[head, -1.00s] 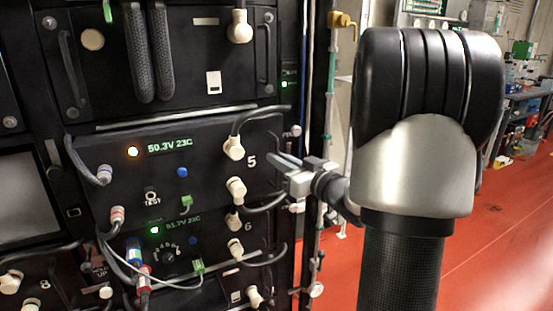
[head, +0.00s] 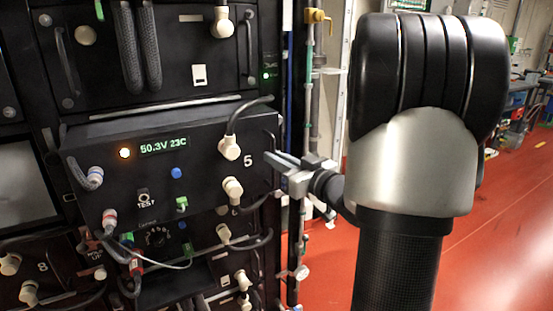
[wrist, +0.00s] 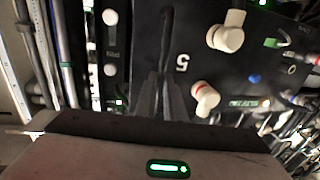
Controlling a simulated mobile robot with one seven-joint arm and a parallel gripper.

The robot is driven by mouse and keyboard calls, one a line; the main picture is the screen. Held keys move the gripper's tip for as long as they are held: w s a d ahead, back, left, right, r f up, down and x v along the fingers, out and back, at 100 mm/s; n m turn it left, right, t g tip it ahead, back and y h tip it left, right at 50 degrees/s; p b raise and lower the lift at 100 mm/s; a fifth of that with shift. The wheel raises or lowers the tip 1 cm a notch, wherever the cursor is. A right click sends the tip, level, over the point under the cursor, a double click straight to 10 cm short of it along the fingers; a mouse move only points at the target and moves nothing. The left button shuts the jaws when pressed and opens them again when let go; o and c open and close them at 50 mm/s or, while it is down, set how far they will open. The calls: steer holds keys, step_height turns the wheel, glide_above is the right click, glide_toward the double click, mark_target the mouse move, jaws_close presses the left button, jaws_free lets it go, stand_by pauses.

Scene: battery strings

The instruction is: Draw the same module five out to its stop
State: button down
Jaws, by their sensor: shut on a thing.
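Module five (head: 205,165) is a black box with a "5" label, an amber lamp and a green readout of 50.3V 23C. It stands forward of the rack face, with part of its top showing. My gripper (head: 277,160) is at the module's right edge, shut on its dark right handle (head: 275,138). In the wrist view, the fingers (wrist: 164,92) reach the dark handle (wrist: 167,28) beside the upside-down "5". The fingers partly hide the grip. How far the module is from its stop cannot be told.
Cream connectors (head: 229,148) with dark cables sit on module five's front, close to my gripper. Module six (head: 160,238) is below, partly hidden, with cables (head: 130,255) hanging before it. Pipes (head: 310,100) stand right of the rack.

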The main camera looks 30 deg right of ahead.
steer(key=c, duration=1.8)
jaws_free()
steer(key=shift+a+r, duration=0.2)
steer(key=shift+a, duration=0.15)
steer(key=shift+c, duration=0.2)
steer(key=shift+d, duration=0.1)
steer(key=shift+f, duration=0.1)
steer(key=p+v, duration=0.1)
steer(key=v, duration=1.6)
steer(key=shift+s, duration=0.2)
steer(key=shift+d, duration=0.1)
